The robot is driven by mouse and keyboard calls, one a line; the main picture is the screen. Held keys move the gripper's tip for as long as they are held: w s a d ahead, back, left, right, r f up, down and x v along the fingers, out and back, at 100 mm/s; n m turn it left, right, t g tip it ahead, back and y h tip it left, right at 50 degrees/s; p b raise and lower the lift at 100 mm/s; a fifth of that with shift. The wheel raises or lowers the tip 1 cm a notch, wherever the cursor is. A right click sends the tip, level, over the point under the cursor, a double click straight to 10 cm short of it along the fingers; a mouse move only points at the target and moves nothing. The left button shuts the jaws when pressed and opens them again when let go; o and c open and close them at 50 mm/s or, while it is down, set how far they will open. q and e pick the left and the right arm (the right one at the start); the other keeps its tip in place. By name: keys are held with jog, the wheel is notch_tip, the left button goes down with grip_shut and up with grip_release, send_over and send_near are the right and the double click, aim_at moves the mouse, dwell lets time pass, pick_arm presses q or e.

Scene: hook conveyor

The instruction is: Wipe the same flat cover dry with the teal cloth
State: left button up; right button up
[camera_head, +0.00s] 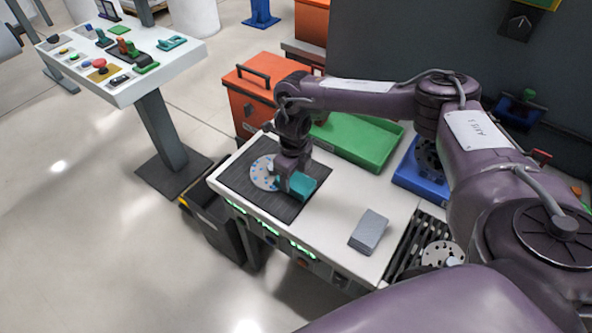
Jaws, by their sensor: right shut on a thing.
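A round, light grey flat cover (262,173) with blue spots lies on a dark ribbed mat (268,207) at the left of the white table. My right gripper (290,184) is over the right side of the cover and points down. It is shut on the teal cloth (303,186), which sits low, at the cover's right edge. The gripper hides part of the cover, and I cannot tell whether the cloth touches it. My left gripper is out of view.
A grey block (369,231) lies on the white table (335,210). A green tray (357,142) and an orange toolbox (250,98) stand behind. A blue bin (408,178) is at the right. Another perforated disc (440,254) lies by a slotted rack. A control console (125,85) stands at left.

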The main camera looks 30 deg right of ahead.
jog(key=shift+s+a+f, duration=0.1)
jog(key=shift+s+a, duration=0.15)
jog(key=shift+a, duration=0.3)
jog(key=shift+w+d+f+b, duration=0.1)
jog(key=shift+w+d+b, duration=0.25)
jog(key=shift+d, duration=0.4)
jog(key=shift+w+d+b, duration=0.25)
jog(key=shift+d+b, duration=0.05)
jog(key=shift+d, duration=0.35)
jog(key=shift+w+d+b, duration=0.2)
jog(key=shift+d+b, duration=0.05)
jog(key=shift+d, duration=0.4)
jog(key=shift+s+a+r+p, duration=0.15)
jog(key=shift+a+p, duration=0.15)
jog(key=shift+a, duration=0.1)
jog(key=shift+s+a+r+p, duration=0.15)
jog(key=shift+a+p, duration=0.1)
jog(key=shift+a, duration=0.15)
jog(key=shift+s+a+f+p, duration=0.1)
jog(key=shift+s+a+p, duration=0.1)
jog(key=shift+a, duration=0.35)
jog(key=shift+s+a+f+p, duration=0.1)
jog(key=shift+s+a+p, duration=0.1)
jog(key=shift+a, duration=0.3)
jog(key=shift+s+a, duration=0.15)
jog(key=shift+a, duration=0.1)
